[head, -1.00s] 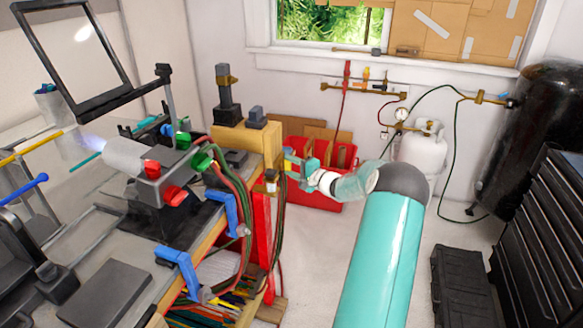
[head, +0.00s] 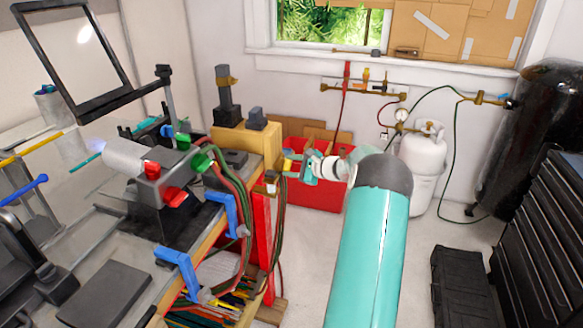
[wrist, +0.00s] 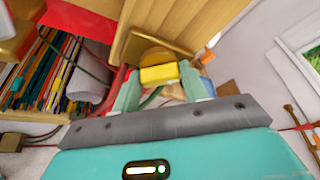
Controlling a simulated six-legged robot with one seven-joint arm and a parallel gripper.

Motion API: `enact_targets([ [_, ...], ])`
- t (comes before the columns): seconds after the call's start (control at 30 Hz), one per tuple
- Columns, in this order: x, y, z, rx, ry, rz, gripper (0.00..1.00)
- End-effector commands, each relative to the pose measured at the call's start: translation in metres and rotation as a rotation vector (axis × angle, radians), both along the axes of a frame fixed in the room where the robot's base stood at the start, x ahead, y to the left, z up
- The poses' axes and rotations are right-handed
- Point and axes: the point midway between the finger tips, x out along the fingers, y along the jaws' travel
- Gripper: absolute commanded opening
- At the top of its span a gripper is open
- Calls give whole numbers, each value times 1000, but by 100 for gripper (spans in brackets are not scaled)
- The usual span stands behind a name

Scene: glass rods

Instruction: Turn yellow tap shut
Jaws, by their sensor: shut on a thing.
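The yellow tap (wrist: 159,74) is a small yellow block in front of a round brass body (wrist: 158,55) on the wooden bench end. In the wrist view it sits between the two pale green fingers of my gripper (wrist: 161,84), which is shut on it. In the head view the tap (head: 288,164) is a small yellow patch at the bench's right end, with my gripper (head: 297,170) at it from the right. The fingers hide part of the tap there.
The bench (head: 110,292) on the left carries a torch with red and green knobs (head: 172,170), and hoses hang beside it. A red bin (head: 318,197) stands behind my gripper. A white gas cylinder (head: 421,160) and black tank are further right.

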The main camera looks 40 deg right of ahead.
Motion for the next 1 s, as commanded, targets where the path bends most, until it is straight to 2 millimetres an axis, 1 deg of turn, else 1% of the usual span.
enact_targets([
  [0.3,2,0,1,267,138,4,21],
  [0.6,2,-2,2,489,254,3,21],
  [0.8,2,-2,2,591,306,2,21],
  [1.0,3,-3,2,646,332,2,21],
])
